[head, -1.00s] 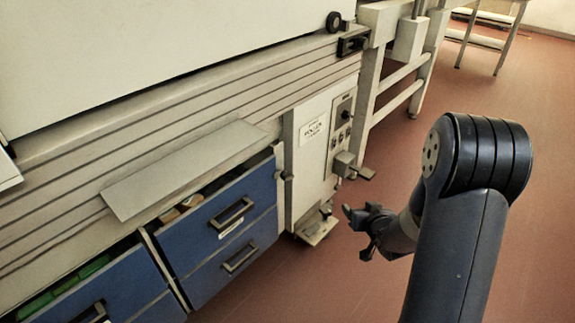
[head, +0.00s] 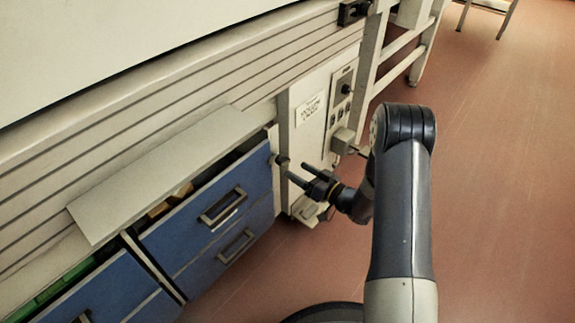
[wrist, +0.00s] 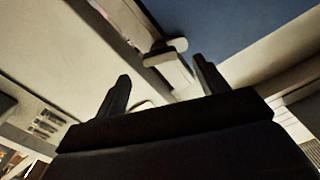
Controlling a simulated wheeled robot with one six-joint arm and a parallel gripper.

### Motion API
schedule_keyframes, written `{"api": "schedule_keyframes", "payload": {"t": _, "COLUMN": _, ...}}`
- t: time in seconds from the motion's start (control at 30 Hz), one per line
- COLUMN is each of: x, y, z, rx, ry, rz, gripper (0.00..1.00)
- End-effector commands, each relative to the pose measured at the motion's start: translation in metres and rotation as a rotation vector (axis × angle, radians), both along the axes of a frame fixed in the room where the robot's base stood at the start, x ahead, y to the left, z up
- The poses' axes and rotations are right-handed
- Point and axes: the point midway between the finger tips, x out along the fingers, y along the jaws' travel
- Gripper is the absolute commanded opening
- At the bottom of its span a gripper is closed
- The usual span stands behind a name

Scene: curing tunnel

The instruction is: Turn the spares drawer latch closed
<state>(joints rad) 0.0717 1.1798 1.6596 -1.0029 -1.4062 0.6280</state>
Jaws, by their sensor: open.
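The latch (head: 279,159) is a small knob at the upper right edge of the blue drawer (head: 182,240), beside the pale cabinet panel. In the wrist view the latch (wrist: 168,50) shows as a pale, T-shaped piece between the blue drawer front (wrist: 235,18) and a pale panel. My gripper (head: 297,171) is open and empty, just right of and below the latch, its fingers pointing at it. In the wrist view my gripper (wrist: 162,72) has its fingers apart, with the latch lying between and beyond their tips. I cannot tell whether they touch.
The blue drawer stands partly open, with contents showing under a grey sloping plate (head: 150,170). Another open blue drawer (head: 100,295) with green items is at lower left. A control panel (head: 318,125) with a protruding box (head: 342,141) is beyond my gripper.

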Motion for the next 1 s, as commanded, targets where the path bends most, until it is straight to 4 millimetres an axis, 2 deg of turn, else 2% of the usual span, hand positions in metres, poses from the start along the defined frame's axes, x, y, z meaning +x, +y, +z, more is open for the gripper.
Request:
{"api": "schedule_keyframes", "payload": {"t": 0.1, "x": 0.014, "y": 0.019, "z": -0.002, "rx": -0.002, "ry": -0.002, "rz": 0.003, "gripper": 0.69}}
{"api": "schedule_keyframes", "payload": {"t": 0.3, "x": 0.029, "y": 0.037, "z": -0.001, "rx": -0.001, "ry": -0.001, "rz": 0.0, "gripper": 0.69}}
{"api": "schedule_keyframes", "payload": {"t": 0.67, "x": 0.033, "y": 0.042, "z": 0.0, "rx": -0.001, "ry": 0.002, "rz": -0.002, "gripper": 0.69}}
{"api": "schedule_keyframes", "payload": {"t": 1.0, "x": 0.033, "y": 0.042, "z": 0.0, "rx": -0.001, "ry": 0.002, "rz": -0.001, "gripper": 0.44}}
